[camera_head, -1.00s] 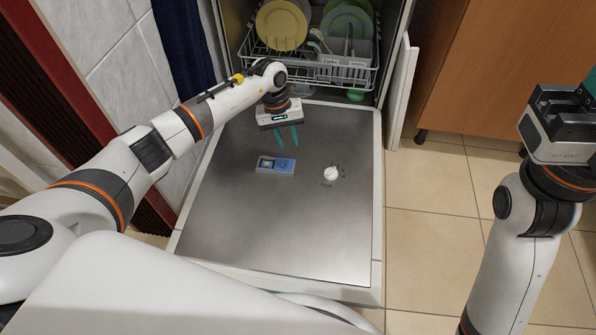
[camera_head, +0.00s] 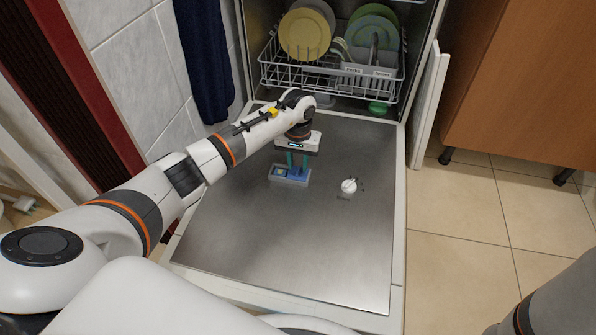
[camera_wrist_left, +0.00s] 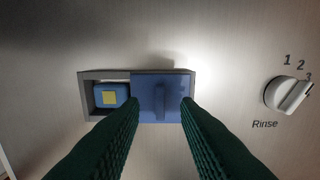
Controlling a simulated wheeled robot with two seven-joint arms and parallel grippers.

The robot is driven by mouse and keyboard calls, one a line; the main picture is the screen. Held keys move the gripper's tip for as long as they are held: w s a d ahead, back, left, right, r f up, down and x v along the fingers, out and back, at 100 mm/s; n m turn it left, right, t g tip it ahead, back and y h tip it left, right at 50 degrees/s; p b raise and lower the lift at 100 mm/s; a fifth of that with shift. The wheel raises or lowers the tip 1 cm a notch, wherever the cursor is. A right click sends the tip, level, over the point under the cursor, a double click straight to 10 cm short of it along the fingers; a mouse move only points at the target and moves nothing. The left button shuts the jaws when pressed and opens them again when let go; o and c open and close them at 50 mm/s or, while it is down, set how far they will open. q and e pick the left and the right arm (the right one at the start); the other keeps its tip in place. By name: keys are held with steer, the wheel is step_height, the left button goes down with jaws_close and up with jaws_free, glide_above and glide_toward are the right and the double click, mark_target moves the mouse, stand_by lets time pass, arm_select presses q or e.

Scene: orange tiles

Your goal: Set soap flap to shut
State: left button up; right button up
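The soap dispenser (camera_head: 275,180) is a grey frame set in the open dishwasher door. It also shows in the wrist view (camera_wrist_left: 88,76). Its blue flap (camera_wrist_left: 144,84) covers the right part, with a small raised grip (camera_wrist_left: 160,102) in its middle. The left part is uncovered and shows a blue tablet (camera_wrist_left: 122,90) with a yellow square. My left gripper (camera_head: 297,169) is over the flap, its teal fingers pointing down. In the wrist view the fingers (camera_wrist_left: 158,106) are apart on either side of the grip, with gaps visible. My right gripper is out of view.
A white rinse dial (camera_head: 349,185) stands on the door (camera_head: 300,250) to the right of the dispenser. A rack (camera_head: 335,78) with several plates is behind. A wooden cabinet (camera_head: 520,90) is at right. The near part of the door is bare.

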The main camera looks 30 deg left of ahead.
arm_select(q)
steer(key=shift+f, duration=0.8)
jaws_close()
steer(key=shift+s+a+p, duration=0.1)
steer(key=shift+s+a, duration=0.1)
steer(key=shift+a, duration=0.7)
steer(key=shift+s+a+p, duration=0.1)
steer(key=shift+s+a, duration=0.15)
steer(key=shift+a, duration=0.7)
steer(key=shift+s+a+p, duration=0.1)
steer(key=shift+s+a, duration=0.1)
steer(key=shift+a, duration=0.7)
